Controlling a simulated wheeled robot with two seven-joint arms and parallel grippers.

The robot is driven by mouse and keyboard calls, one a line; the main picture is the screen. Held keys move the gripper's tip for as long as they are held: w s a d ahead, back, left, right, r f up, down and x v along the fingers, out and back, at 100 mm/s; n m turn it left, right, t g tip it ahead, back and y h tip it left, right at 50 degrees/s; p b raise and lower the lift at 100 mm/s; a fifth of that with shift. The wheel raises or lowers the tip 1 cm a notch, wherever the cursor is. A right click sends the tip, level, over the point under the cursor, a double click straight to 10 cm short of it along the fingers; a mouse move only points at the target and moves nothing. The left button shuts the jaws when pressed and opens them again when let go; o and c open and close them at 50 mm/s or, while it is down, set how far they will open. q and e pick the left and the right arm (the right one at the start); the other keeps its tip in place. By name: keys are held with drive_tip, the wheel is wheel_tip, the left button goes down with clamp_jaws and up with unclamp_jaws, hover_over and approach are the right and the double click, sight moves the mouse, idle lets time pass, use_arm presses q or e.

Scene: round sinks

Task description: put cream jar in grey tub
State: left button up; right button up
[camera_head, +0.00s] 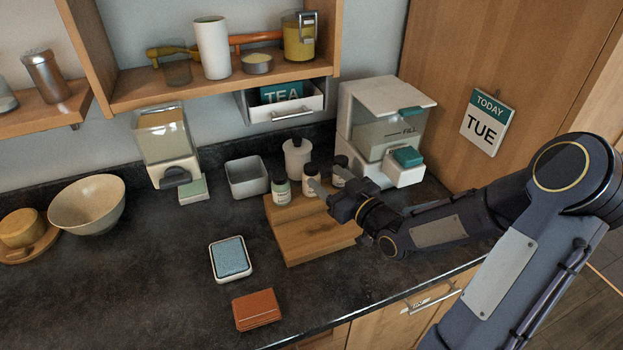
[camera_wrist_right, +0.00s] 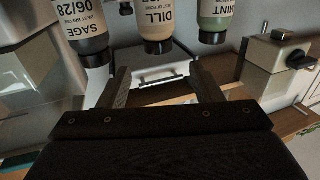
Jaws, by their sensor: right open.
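The cream jar (camera_head: 307,187), with a dark cap, stands upright in a row of three on the wooden stepped board. It also shows in the right wrist view (camera_wrist_right: 157,24), labelled DILL and upside down there. My right gripper (camera_head: 328,176) is open, its fingers pointing at the row. In the wrist view the cream jar lies ahead of the gap between the fingertips (camera_wrist_right: 163,82), apart from them. The grey tub (camera_head: 247,191) stands left of the board and looks empty. My left gripper is not in view.
A green MINT jar (camera_head: 281,190) and a grey SAGE jar (camera_wrist_right: 86,28) flank the cream jar closely. A white canister (camera_head: 296,153) stands behind. A white dispenser (camera_head: 360,112) stands to the right. A blue sponge dish (camera_head: 230,259) and brown block (camera_head: 257,310) lie in front.

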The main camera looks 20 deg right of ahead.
sight(312, 167)
drive_tip(key=x, duration=0.2)
drive_tip(key=p+x, duration=0.1)
drive_tip(key=x, duration=0.1)
drive_tip(key=p+x, duration=0.1)
drive_tip(key=x, duration=0.2)
drive_tip(key=shift+f, duration=0.35)
drive_tip(key=shift+c, duration=0.3)
drive_tip(key=c, duration=1.1)
drive_tip(key=shift+r, duration=0.1)
